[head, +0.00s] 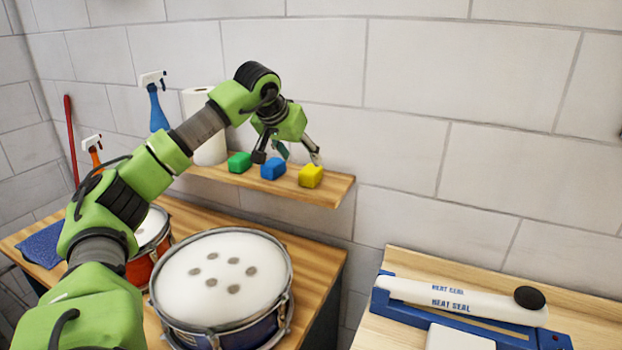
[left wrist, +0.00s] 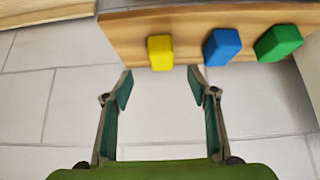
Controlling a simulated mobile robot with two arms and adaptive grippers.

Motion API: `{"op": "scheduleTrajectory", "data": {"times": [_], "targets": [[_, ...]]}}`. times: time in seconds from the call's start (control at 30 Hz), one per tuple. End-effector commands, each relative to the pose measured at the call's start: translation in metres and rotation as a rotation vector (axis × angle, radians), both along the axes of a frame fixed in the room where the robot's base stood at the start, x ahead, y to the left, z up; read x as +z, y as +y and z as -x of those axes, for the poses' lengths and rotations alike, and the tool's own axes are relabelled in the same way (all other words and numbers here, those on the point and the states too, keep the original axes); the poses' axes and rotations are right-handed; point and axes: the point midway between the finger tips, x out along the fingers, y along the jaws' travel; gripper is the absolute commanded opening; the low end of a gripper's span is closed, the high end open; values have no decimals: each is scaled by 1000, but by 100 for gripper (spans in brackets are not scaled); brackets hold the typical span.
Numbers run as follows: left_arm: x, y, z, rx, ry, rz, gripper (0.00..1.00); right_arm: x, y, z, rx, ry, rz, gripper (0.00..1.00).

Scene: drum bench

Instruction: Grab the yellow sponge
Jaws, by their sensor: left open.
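The yellow sponge (head: 311,176) sits at the right end of a row of three sponges on a wooden wall shelf (head: 330,194). It also shows in the left wrist view (left wrist: 160,53), near the shelf's front edge. My left gripper (head: 288,158) is open and empty beside the row in the head view. In the left wrist view its two fingers (left wrist: 159,82) point towards the yellow sponge, one to each side of its line, with the sponge just beyond the fingertips. My right gripper is not in view.
A blue sponge (head: 273,168) and a green sponge (head: 239,162) stand beside the yellow one. A paper roll (head: 203,140) and a blue spray bottle (head: 157,108) are further left. A drum (head: 222,274) stands on the bench below. A heat sealer (head: 450,299) lies at right.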

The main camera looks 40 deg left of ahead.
Motion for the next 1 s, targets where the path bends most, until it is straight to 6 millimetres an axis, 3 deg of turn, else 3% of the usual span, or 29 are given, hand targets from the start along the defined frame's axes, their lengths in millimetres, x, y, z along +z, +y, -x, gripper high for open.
{"op": "scheduleTrajectory", "data": {"times": [0.3,0.47,0.7,1.0], "targets": [[-41,11,-33,1,2,0,53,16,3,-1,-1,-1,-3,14],[-48,13,-39,0,1,0,53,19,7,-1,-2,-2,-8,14],[-64,23,-60,1,3,1,53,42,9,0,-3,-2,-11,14],[-83,26,-72,0,-1,-2,53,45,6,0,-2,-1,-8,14]]}}
